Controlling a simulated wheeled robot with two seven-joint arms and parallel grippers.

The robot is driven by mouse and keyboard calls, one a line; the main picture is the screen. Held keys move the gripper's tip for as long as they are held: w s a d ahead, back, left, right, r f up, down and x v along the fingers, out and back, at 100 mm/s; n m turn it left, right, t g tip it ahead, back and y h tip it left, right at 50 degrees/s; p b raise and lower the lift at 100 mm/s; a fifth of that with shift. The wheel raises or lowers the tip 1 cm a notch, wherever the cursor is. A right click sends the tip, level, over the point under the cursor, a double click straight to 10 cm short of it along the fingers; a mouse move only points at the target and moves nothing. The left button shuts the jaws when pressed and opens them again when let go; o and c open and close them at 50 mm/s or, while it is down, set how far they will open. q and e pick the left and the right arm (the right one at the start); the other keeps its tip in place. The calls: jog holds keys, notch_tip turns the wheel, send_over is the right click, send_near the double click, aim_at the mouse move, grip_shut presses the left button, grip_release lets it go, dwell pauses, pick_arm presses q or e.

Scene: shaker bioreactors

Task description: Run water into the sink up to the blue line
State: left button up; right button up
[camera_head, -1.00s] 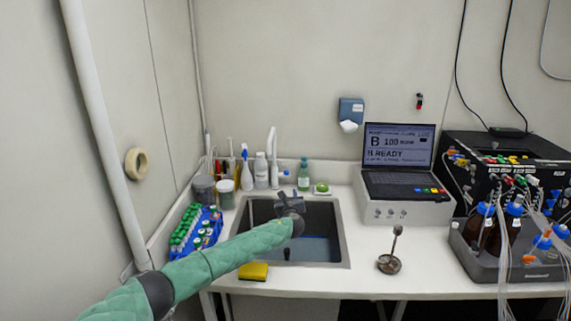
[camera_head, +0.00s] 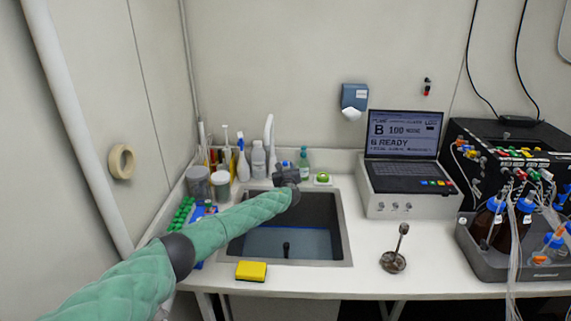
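The sink (camera_head: 346,232) is a dark basin with a light rim, set in the white counter. A blue line (camera_head: 318,229) runs along its inner wall, partly hidden by my arm. The floor below looks bluish grey, and I cannot tell whether water covers it. A dark upright stub (camera_head: 286,249) stands in the basin. A white curved spout (camera_head: 269,132) rises behind the sink; no stream shows. My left gripper (camera_head: 287,176) is dark and is over the sink's back edge, near small blue-topped items. I cannot tell whether its fingers are open. My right gripper is out of view.
A yellow sponge (camera_head: 251,271) lies at the front edge. Bottles and grey jars (camera_head: 198,183) crowd the back left. A laptop (camera_head: 404,150) on a white box, a metal stand (camera_head: 394,262) and a bottle tray (camera_head: 483,262) are on the right.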

pick_arm(q)
jog(key=shift+w+a, duration=0.1)
jog(key=shift+w, duration=1.1)
grip_shut()
